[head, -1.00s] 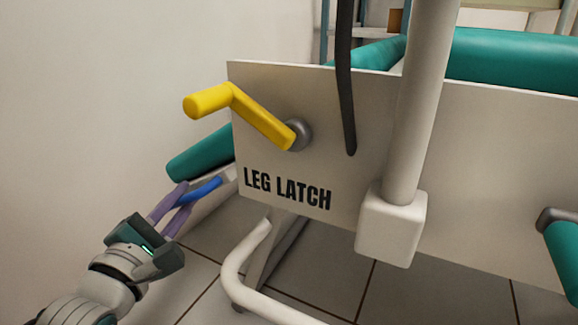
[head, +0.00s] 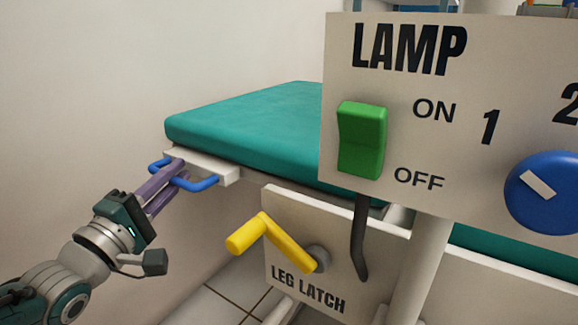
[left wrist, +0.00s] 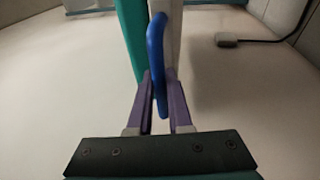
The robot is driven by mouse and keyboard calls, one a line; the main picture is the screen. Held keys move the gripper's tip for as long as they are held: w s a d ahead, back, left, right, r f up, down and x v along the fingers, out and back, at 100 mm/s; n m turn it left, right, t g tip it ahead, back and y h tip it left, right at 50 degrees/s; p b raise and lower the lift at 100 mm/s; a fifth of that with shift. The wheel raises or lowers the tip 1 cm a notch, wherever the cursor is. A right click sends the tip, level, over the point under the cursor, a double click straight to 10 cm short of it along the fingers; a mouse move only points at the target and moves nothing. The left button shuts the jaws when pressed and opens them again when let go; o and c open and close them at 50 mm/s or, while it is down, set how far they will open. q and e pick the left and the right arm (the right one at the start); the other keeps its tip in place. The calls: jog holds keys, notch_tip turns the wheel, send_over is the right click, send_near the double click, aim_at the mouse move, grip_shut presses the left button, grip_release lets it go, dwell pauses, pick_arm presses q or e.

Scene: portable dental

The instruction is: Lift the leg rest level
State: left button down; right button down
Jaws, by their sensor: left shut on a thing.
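The leg rest (head: 250,128) is a teal pad on a white frame and now lies about level in the head view. A blue bar handle (head: 200,184) sticks out from its white end. My left gripper (head: 172,172) is shut on this handle, with its purple fingers on either side of the bar. The blue handle (left wrist: 156,50) also runs between the fingers of my left gripper (left wrist: 159,88) in the left wrist view. The yellow leg latch lever (head: 275,240) is on the white panel below the pad, its grip pointing left. My right gripper is not in view.
A lamp panel (head: 440,180) with a green switch (head: 362,140) and a blue knob (head: 545,188) fills the right of the head view. A dark cable (head: 360,240) hangs below it. The wall (head: 90,90) at left is bare.

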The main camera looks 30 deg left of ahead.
pick_arm(q)
jog(key=shift+w+r, duration=0.1)
jog(key=shift+r, duration=0.4)
jog(key=c, duration=0.8)
grip_release()
jog(key=shift+f, duration=0.15)
jog(key=shift+c, duration=0.2)
jog(key=shift+f, duration=0.1)
